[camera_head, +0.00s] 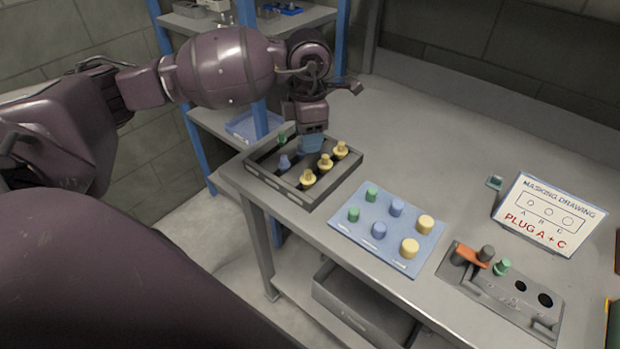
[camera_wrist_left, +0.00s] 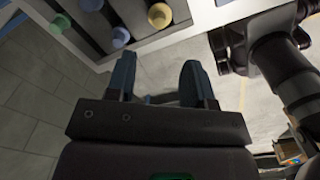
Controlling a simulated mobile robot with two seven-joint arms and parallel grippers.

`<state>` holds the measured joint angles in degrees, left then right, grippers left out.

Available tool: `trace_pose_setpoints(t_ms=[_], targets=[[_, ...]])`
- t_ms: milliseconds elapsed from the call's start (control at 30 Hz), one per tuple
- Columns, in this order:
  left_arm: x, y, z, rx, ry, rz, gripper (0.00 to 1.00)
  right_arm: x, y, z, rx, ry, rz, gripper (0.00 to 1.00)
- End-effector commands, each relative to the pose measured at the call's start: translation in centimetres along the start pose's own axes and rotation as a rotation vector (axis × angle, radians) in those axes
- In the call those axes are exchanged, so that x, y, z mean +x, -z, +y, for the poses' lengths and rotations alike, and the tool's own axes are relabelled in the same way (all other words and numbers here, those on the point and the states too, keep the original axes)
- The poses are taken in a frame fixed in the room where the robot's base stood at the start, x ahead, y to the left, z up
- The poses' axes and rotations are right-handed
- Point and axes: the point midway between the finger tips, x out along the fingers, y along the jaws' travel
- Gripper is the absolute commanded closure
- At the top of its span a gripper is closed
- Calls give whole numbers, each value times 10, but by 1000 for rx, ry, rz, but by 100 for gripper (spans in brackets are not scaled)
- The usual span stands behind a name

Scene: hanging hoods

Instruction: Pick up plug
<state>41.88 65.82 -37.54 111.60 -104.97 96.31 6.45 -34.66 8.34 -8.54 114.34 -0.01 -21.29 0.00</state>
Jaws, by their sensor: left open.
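A dark divided tray (camera_head: 258,176) at the table's left end holds yellow plugs (camera_head: 308,180), a blue plug (camera_head: 284,162) and a green plug (camera_head: 282,139). My left gripper (camera_head: 311,146) is over the tray's far side, open, with blue fingers. In the left wrist view, the open fingers (camera_wrist_left: 158,82) have nothing between them. That view also shows a green plug (camera_wrist_left: 60,23), a blue plug (camera_wrist_left: 121,37) and a yellow plug (camera_wrist_left: 160,16) in the tray beyond the fingertips. My right gripper is not in view.
A blue board (camera_head: 372,247) holds several green, blue and yellow plugs. A grey fixture (camera_head: 505,292) has a green plug (camera_head: 503,267), an orange clamp (camera_head: 471,255) and two open holes. A sign (camera_head: 548,215) reads "PLUG A + C". The table's back is clear. Blue shelf posts stand behind my left arm.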

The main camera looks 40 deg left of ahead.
Motion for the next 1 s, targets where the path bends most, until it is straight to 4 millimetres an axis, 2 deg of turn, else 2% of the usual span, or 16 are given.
trace_pose_setpoints(t_ms=[300, 633, 900, 1000], targets=[[44, 0, -1, -1, 6, 0, 52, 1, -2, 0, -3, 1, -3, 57], [66, 1, -2, -2, 5, -2, 52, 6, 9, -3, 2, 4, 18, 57], [102, 1, -2, -1, 5, -2, 52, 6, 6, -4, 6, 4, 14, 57], [105, 1, -2, -1, 3, -3, 52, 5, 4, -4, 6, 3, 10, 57]])
